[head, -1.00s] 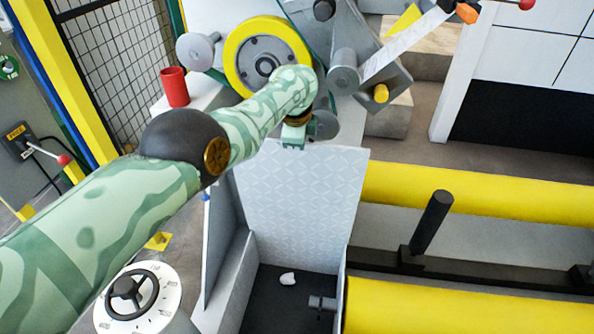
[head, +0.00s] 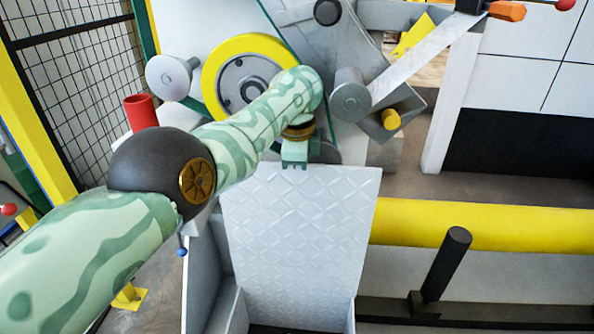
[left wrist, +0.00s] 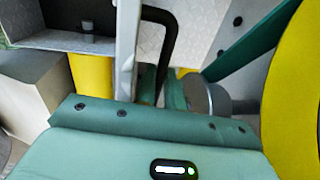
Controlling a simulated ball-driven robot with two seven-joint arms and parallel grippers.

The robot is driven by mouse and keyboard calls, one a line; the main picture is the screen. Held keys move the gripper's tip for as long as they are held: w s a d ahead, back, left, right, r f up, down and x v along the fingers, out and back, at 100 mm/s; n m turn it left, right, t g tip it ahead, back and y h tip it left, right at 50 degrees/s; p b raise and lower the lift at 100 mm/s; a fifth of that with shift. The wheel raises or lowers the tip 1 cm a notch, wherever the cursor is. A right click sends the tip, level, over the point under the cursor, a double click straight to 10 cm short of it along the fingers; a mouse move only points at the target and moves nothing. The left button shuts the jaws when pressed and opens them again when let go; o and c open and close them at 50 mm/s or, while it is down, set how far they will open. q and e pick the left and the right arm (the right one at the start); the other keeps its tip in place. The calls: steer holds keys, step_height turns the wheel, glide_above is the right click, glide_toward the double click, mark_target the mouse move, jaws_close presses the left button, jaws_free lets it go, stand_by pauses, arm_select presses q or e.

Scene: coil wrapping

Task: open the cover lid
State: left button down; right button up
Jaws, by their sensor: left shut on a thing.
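The cover lid (head: 300,240) is a light grey plate with a raised diamond pattern. In the head view it stands raised above the dark opening of its box. My left gripper (head: 295,160) is at the lid's top edge. In the left wrist view the lid (left wrist: 126,50) shows nearly edge-on, with a black bent handle (left wrist: 168,38) beside it. My left gripper's fingers (left wrist: 155,85) are shut on this handle; the exact contact is partly hidden. My right gripper is in neither view.
A yellow-rimmed wheel (head: 213,85) and grey rollers (head: 350,102) stand close behind my left gripper. A red cup (head: 140,112) is at the left. A yellow beam (head: 480,225) and a black post (head: 445,262) lie right of the lid.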

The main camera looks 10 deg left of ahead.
arm_select(q)
steer(key=c, duration=1.5)
jaws_free()
